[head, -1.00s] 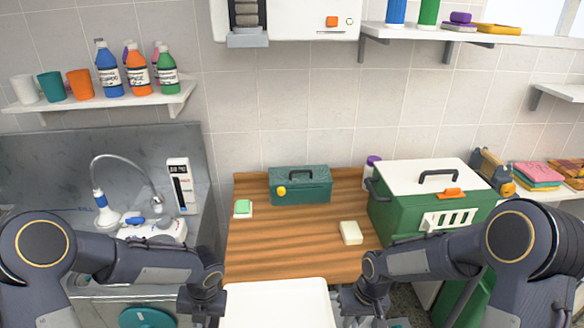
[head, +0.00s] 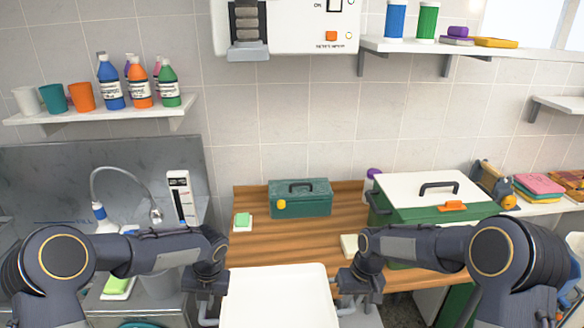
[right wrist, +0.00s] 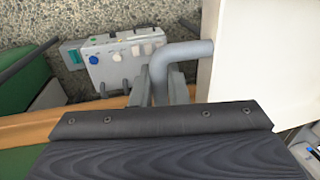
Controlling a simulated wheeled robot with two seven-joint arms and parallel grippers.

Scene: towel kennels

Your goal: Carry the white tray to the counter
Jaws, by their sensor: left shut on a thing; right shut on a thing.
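The white tray (head: 278,296) is held between my two arms at the bottom middle of the head view, in front of the counter. The wooden counter (head: 262,250) stands just beyond it. My left gripper (head: 207,308) is shut at the tray's left side. My right gripper (head: 347,306) is shut at its right side. In the right wrist view, a grey tube-like handle (right wrist: 180,58) on the tray's side runs between the right gripper's fingers (right wrist: 160,92). The left gripper's contact with its handle is partly hidden by the wrist.
A sink area (head: 60,200) lies left. The counter's middle is clear.

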